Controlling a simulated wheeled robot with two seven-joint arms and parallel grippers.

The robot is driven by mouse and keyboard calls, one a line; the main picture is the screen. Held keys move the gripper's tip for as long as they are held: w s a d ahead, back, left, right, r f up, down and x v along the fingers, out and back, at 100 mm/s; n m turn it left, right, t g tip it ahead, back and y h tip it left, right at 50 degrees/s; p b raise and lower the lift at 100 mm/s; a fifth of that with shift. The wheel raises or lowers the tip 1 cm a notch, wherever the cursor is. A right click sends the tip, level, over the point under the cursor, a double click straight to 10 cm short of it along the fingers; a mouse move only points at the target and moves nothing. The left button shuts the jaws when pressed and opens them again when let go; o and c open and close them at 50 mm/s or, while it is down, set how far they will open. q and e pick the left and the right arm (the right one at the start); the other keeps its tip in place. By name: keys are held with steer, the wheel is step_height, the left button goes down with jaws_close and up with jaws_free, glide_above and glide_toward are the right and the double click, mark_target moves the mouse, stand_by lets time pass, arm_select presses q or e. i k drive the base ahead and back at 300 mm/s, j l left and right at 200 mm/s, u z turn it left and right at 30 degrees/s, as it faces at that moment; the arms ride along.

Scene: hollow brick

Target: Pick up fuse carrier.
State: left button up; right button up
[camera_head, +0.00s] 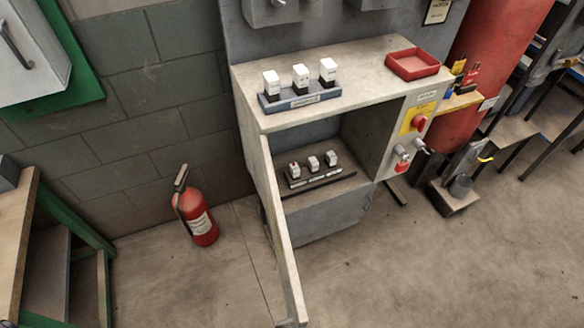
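Three white-topped, dark-bottomed blocks that look like fuse carriers stand upright in a row: left (271,84), middle (301,77) and right (328,71). They sit in a grey labelled rack (302,101) on top of a beige cabinet (372,62). Inside the open cabinet, three smaller white pieces sit in a row on a dark strip (318,184): left (294,170), middle (313,163) and right (331,158). The left one has a red mark. Neither of my grippers is in view.
The cabinet door (278,235) hangs open toward me. An empty-looking red tray (413,64) lies on the cabinet top at the right. A red switch (418,122) and padlocks (402,158) are on its right panel. A fire extinguisher (195,212) stands left; the front floor is clear.

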mark_target(294, 170)
steer(key=l+u, duration=0.3)
steer(key=l, duration=0.3)
steer(key=l+u, duration=0.3)
steer(key=l, duration=0.25)
steer(key=i+l+u, duration=0.5)
steer(key=l, duration=0.2)
steer(key=i+l+u, duration=0.1)
steer(key=l+u, duration=0.2)
steer(key=l, duration=0.1)
